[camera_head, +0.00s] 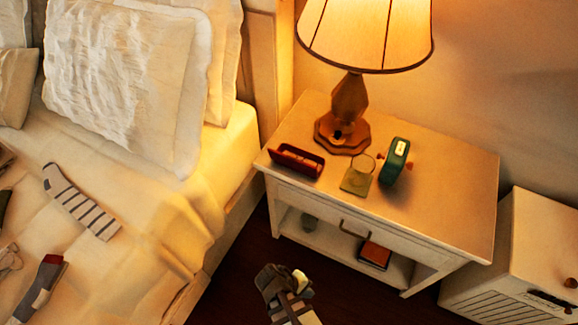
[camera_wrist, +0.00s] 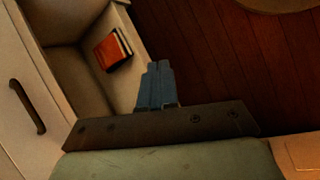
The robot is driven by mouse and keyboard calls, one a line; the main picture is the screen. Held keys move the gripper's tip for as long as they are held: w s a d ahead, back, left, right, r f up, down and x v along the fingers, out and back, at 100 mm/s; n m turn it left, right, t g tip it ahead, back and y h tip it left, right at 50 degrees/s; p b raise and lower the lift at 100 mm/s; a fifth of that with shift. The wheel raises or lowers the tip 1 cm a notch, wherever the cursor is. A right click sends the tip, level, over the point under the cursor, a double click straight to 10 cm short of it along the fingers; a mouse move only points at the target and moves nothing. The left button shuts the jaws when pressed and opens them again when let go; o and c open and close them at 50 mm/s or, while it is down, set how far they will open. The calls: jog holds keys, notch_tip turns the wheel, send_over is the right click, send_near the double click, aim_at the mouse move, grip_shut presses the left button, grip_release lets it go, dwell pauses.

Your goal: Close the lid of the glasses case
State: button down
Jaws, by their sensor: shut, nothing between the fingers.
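The glasses case (camera_head: 297,161) is dark red and long, and lies near the left front edge of the nightstand top (camera_head: 440,205). It looks open, with its lid standing up along the back and the hollow inside showing. My gripper (camera_head: 272,278) is in front of the nightstand, low and well apart from the case. In the wrist view my gripper (camera_wrist: 158,80) has its blue-grey fingers together with nothing between them. The case does not show in the wrist view.
A lit lamp (camera_head: 349,100), a green clock-like object (camera_head: 396,158) and a glass on a green coaster (camera_head: 357,184) stand right of the case. A drawer handle (camera_wrist: 27,107) and a red-orange book (camera_wrist: 113,49) on the lower shelf are near my gripper. A bed is left.

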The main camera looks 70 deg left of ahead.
jog(key=s+a+r+n+t+y, duration=0.35)
jog(key=a+r, duration=0.25)
jog(key=a, duration=0.2)
jog(key=n+t+y, duration=0.1)
jog(key=t+y, duration=0.4)
jog(key=y, duration=0.8)
send_near(292, 158)
jog(key=x, duration=0.7)
jog(key=shift+d+r, duration=0.1)
jog(key=shift+r, duration=0.05)
jog(key=shift+r, duration=0.1)
